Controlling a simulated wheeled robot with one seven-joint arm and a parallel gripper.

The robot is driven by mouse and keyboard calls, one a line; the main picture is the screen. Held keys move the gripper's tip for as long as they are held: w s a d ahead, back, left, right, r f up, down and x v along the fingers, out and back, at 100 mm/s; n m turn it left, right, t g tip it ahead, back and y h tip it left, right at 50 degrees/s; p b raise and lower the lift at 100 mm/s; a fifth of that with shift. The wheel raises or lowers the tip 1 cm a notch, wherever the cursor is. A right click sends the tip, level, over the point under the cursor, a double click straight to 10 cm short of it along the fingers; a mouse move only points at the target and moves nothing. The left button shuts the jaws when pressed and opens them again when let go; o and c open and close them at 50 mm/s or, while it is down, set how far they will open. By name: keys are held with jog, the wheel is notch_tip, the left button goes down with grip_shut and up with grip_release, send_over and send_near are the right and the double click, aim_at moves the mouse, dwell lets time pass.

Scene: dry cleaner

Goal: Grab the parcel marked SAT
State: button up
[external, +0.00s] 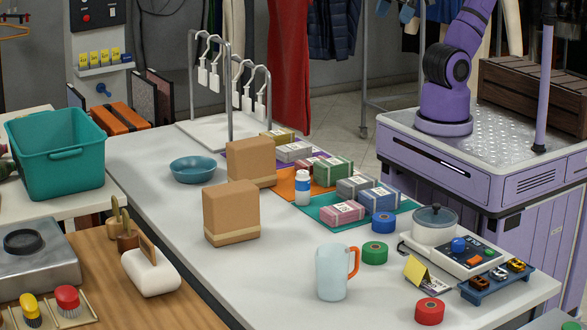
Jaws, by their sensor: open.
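Several small wrapped parcels lie in groups on coloured mats on the white table. A pink parcel (341,213), a blue parcel (378,200) and a grey parcel (356,187) are on the teal mat (320,217). A green parcel (333,171) lies by the orange mat (286,184). A grey parcel (294,151) and a yellow parcel (277,136) are farther back near a purple mat. The parcels bear pale labels, but the writing is too small to read, so I cannot tell which is marked SAT. My gripper is out of the picture, above the top edge.
Two brown cardboard boxes (231,212) stand left of the parcels, with a white bottle (302,187) between boxes and parcels. Tape rolls (384,222), a pitcher (332,271) and a scale with a pot (435,225) are nearer. The table's left front is clear.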

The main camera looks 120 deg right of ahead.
jog(key=w+r, duration=0.2)
jog(key=w, duration=0.6)
jog(key=g, duration=0.5)
send_over(227, 190)
notch_tip(227, 190, down, 33)
jog(key=shift+s+d+f, duration=0.1)
jog(key=shift+f, duration=0.05)
notch_tip(227, 190, down, 6)
jog(key=shift+s+d+f, duration=0.1)
jog(key=shift+d+f, duration=0.05)
jog(key=shift+f, duration=1.1)
jog(key=shift+s+d+f, duration=0.1)
jog(key=shift+f, duration=1.15)
jog(key=c, duration=1.2)
jog(key=shift+o, duration=0.2)
jog(key=shift+w+r, duration=0.1)
